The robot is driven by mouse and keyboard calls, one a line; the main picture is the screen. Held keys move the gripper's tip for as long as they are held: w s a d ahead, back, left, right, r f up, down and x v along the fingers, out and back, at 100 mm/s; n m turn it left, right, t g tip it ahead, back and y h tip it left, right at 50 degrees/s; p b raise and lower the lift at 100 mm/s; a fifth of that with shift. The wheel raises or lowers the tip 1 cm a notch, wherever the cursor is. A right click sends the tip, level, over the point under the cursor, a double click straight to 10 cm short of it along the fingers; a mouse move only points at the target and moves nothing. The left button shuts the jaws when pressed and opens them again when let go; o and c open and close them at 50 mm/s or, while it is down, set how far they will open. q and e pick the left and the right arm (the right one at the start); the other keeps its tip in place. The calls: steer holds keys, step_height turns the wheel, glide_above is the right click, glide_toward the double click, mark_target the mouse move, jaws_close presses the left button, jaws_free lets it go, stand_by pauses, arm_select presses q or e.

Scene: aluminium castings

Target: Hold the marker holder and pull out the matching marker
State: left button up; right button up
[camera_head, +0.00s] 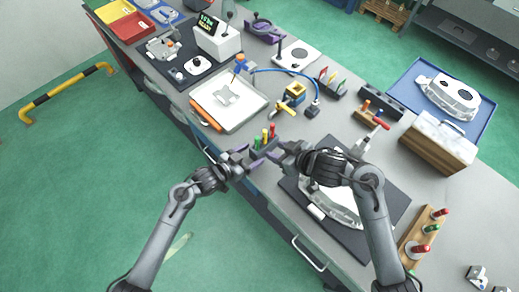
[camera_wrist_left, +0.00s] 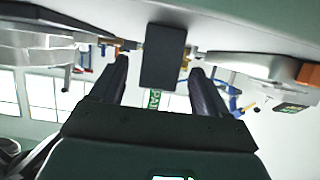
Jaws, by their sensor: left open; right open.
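The dark grey marker holder (camera_head: 264,150) stands near the table's front edge in the head view. A green marker (camera_head: 257,142), a yellow marker (camera_head: 264,135) and a red marker (camera_head: 272,131) stand upright in it. My left gripper (camera_head: 248,157) is open just left of and in front of the holder. My right gripper (camera_head: 276,153) is open close to its right side, and partly hides it. In the left wrist view, the open left fingers (camera_wrist_left: 160,80) point towards a dark block (camera_wrist_left: 162,57) between them. I cannot tell whether either gripper touches the holder.
A yellow fixture (camera_head: 295,92) and a blue cable (camera_head: 275,71) are behind the holder. A large casting on a dark mat (camera_head: 388,205) lies right, near my right arm.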

mark_target(261, 149)
arm_select(q)
steer(key=shift+x, duration=2.9)
steer(key=c, duration=1.1)
arm_select(e)
steer(key=shift+o, duration=0.4)
steer(key=shift+a, duration=0.1)
